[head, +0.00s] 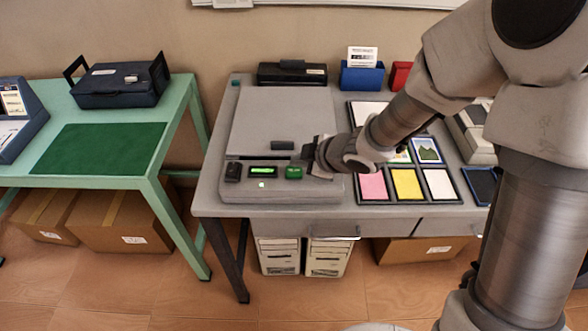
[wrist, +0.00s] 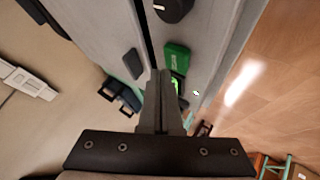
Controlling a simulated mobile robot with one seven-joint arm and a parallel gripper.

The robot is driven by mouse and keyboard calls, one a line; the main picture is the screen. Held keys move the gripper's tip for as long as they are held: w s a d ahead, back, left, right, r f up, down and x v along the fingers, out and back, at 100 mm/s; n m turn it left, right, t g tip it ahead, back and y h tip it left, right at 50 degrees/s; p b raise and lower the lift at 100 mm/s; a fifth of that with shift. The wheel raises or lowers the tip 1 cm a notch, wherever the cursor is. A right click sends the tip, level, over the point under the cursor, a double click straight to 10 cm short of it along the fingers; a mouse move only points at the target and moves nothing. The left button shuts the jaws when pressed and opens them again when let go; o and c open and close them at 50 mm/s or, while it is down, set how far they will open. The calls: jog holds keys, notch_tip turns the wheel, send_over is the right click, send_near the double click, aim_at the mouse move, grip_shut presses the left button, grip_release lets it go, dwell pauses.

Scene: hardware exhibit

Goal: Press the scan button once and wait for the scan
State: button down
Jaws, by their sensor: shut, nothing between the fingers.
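The scanner is a flat grey machine (head: 280,120) with a closed lid on the left part of the grey desk. Its front panel carries a green button (head: 294,172) with small lettering, presumably the scan button, beside a dark display (head: 263,171) with lit green characters. A small green light (head: 262,184) glows below the display. My gripper (head: 308,152) is shut and empty, just behind and right of the green button. In the wrist view the shut fingertips (wrist: 160,73) appear beside the green button (wrist: 177,56); I cannot tell whether they touch it.
A dark knob (wrist: 172,8) sits beyond the button on the panel. Right of the scanner stands a dark tray (head: 375,200) of coloured cards. A black box (head: 292,74) and a blue card holder (head: 362,76) stand behind. A green table (head: 175,103) is at left.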

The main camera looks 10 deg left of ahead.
aim_at(298, 173)
jog(key=shift+f+b, duration=0.4)
jog(key=shift+f, duration=0.05)
jog(key=shift+f+b, duration=0.45)
jog(key=shift+f, duration=0.1)
dwell(0.7)
jog(key=shift+r, duration=0.1)
jog(key=shift+r+p, duration=0.85)
jog(key=shift+p, duration=0.1)
jog(key=shift+r, duration=0.15)
notch_tip(298, 173, up, 5)
jog(key=p, duration=0.5)
dwell(0.4)
